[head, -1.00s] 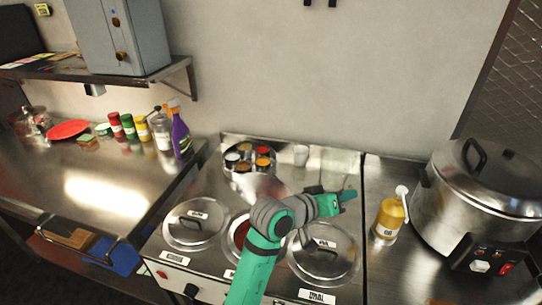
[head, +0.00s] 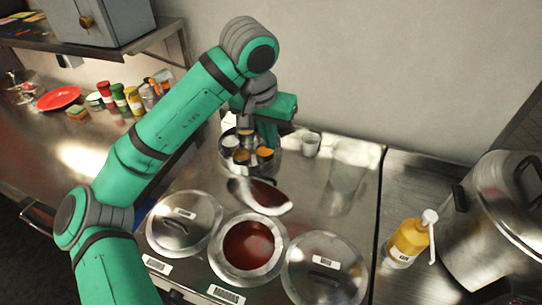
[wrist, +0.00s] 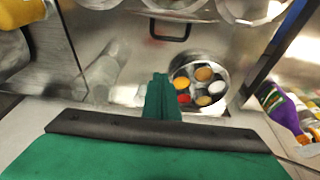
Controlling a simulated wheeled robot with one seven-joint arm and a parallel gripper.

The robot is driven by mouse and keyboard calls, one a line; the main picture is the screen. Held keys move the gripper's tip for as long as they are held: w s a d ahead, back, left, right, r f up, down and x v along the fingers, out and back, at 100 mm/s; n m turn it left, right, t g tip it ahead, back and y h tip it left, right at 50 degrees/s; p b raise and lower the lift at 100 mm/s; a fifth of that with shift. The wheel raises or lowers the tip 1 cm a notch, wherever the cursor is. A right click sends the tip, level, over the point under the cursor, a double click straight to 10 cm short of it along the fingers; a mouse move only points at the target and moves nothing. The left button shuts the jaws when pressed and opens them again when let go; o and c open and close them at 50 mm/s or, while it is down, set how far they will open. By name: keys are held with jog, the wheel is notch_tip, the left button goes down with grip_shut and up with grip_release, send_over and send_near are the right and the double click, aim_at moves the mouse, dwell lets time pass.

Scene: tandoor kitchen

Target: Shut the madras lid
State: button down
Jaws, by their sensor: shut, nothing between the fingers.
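The madras well (head: 248,268) is the middle one, with its label on the front; it is uncovered and shows dark red sauce. Its round steel lid (head: 240,190) stands raised behind the well, tilted back, with a red reflection on its inner face. In the wrist view a dark handle (wrist: 170,38) shows near the top, probably this lid's. My gripper (wrist: 162,85) is shut and empty. In the head view my gripper (head: 268,135) points down behind the lid, by the spice tin, partly hidden; it appears apart from the lid.
The spice tin (head: 226,165) of several small cups stands close behind the lid. A light cup (head: 311,145) is to its right. Closed lids flank the well on the left (head: 184,226) and right (head: 325,278). A yellow pump bottle (head: 406,244) and large pot (head: 490,225) stand at right.

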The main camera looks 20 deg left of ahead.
aim_at(262, 190)
notch_tip(262, 190, down, 9)
jog(key=s, duration=0.1)
jog(key=shift+s+a, duration=0.25)
jog(key=shift+a, duration=0.05)
dwell(0.5)
